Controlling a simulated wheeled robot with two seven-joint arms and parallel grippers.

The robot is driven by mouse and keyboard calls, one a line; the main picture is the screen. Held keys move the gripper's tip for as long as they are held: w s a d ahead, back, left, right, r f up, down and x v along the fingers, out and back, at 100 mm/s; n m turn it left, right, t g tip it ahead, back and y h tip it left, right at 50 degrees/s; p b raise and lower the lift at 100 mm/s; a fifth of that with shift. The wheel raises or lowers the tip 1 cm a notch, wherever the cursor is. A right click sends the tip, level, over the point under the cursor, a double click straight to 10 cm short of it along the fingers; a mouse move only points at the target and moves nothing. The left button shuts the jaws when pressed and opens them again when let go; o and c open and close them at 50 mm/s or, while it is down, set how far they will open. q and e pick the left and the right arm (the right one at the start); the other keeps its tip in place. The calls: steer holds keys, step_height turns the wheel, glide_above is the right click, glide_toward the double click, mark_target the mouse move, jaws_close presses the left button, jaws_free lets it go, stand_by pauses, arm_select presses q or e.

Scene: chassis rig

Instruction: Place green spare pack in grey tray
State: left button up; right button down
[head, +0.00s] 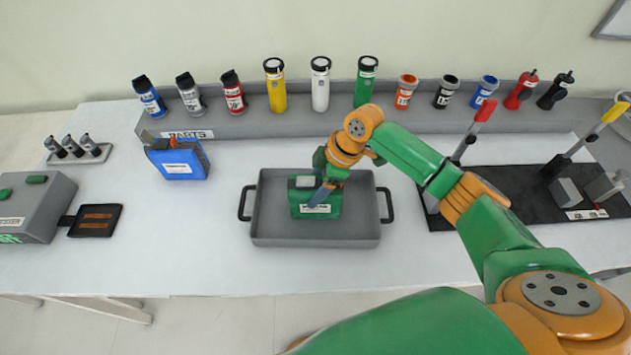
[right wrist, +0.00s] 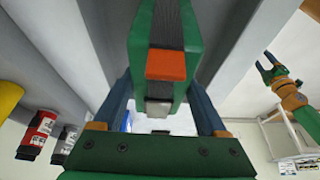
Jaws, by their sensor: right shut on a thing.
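The green spare pack (head: 302,208), with a white label and grey top parts, is upright inside the outline of the grey tray (head: 270,232). My right gripper (head: 322,192) reaches down over it and is shut on it. In the right wrist view the green pack (right wrist: 192,50), with an orange patch, sits between the two blue fingers. I cannot tell whether its base touches the tray floor. My left gripper (right wrist: 267,66) shows small at the right of the wrist view, its fingers apart and empty; it is outside the head view.
A blue pack (head: 180,160) stands left of the tray. A grey shelf (head: 220,125) with several bottles and cans runs behind. A black mat with levers (head: 520,185) lies right, under my right arm. A grey box (head: 30,205) is far left. The table in front of the tray is clear.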

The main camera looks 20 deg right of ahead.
steer(key=shift+d+f, duration=0.1)
steer(key=shift+f, duration=0.15)
jaws_free()
steer(key=shift+r, duration=0.2)
steer(key=b+v, duration=0.1)
steer(key=v, duration=1.1)
steer(key=shift+s+b, duration=0.1)
steer(key=shift+b, duration=0.2)
